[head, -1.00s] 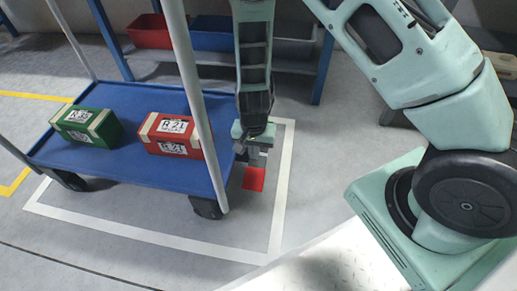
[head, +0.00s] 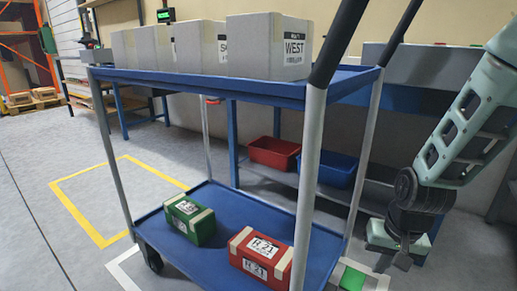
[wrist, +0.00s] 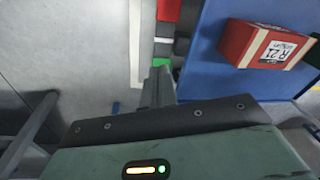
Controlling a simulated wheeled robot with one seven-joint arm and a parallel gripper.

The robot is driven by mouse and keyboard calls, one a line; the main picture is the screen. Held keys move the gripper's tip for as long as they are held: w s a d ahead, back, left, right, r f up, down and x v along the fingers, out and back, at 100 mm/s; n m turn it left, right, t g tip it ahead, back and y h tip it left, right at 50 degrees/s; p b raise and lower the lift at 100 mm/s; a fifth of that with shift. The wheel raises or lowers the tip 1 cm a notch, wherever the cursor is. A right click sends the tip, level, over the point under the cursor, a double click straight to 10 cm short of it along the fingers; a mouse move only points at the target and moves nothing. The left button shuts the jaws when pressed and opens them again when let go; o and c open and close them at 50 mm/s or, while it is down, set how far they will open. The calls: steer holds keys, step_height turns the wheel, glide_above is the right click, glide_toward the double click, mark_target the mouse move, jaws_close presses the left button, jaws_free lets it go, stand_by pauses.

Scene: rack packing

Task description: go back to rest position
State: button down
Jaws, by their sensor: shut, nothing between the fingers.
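My gripper (head: 402,262) hangs at the right of the head view, beside the right end of the blue cart. In the wrist view its fingers (wrist: 158,88) are together with nothing between them. A red box labelled R 21 (head: 262,255) and a green box (head: 190,220) with a white label lie on the cart's lower shelf (head: 232,200). The red box also shows at the upper right of the wrist view (wrist: 265,45), apart from the fingers.
Several grey boxes (head: 268,45) stand on the cart's upper shelf (head: 210,80). A red bin (head: 274,153) and a blue bin (head: 330,171) sit on a rack behind it. A green patch (head: 352,278) lies near my gripper. Floor at left is clear.

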steer(key=s+d+r+n+t, duration=0.1)
steer(key=s+d+r+n, duration=0.2)
steer(key=s+d+r, duration=0.4)
steer(key=s+a+r+n+g+p, duration=0.1)
steer(key=s+a+r+n+p, duration=0.3)
steer(key=s+a+r+p, duration=0.45)
steer(key=s+a+r+n+g+p, duration=0.1)
steer(key=s+a+r+n+p, duration=0.35)
steer(key=a+r, duration=0.5)
step_height(320, 180, up, 35)
steer(key=w+a+p, duration=0.1)
steer(key=p, duration=3.5)
steer(key=shift+a+m+p, duration=0.2)
steer(key=shift+m+p, duration=0.15)
steer(key=shift+m, duration=0.1)
